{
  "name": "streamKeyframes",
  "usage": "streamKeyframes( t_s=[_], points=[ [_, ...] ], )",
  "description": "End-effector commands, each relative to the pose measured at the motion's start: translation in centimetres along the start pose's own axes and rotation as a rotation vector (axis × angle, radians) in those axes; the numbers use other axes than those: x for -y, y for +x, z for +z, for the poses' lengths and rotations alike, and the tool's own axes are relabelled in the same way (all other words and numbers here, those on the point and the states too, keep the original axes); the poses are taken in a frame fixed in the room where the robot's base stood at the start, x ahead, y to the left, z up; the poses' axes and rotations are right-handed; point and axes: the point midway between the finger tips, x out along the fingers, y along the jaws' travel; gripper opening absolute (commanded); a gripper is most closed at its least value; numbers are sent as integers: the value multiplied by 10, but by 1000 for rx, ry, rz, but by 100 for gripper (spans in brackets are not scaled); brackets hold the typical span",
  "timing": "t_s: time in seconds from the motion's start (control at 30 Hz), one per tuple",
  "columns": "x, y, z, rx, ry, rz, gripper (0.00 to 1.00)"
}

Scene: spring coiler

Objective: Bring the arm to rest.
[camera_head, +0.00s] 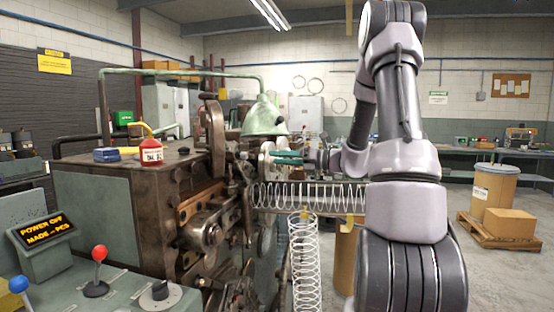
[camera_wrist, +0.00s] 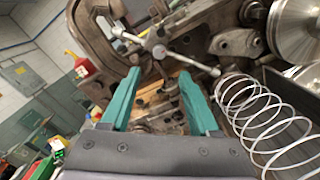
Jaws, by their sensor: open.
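My arm rises at the right of the head view and bends down toward the spring coiler (camera_head: 110,205). My gripper (camera_head: 275,158) is at the coiler's right side, above a horizontal spring (camera_head: 310,197). In the wrist view the two teal fingers of my gripper (camera_wrist: 158,85) are spread apart with nothing between them. A metal handle with several arms (camera_wrist: 158,50) lies just beyond the fingertips. The spring (camera_wrist: 262,115) shows to the right of the fingers. Whether the fingers touch any part of the machine cannot be told.
A lamp (camera_head: 264,117) hangs over the coiler close to my gripper. A second spring (camera_head: 304,265) stands upright below the horizontal one. A red oil can (camera_head: 151,153) sits on the coiler. The control panel (camera_head: 48,240) reads power off. Open floor lies at right, before a pallet (camera_head: 500,240).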

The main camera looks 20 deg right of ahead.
Motion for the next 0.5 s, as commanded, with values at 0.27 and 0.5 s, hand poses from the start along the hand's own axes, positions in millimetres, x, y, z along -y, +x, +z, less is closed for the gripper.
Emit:
streamKeyframes(
  t_s=[0.27, 0.5],
  points=[
    [-5, 2, -1, -17, -19, 4, 62],
    [-75, 17, -31, -273, -320, 65, 62]
  ],
)
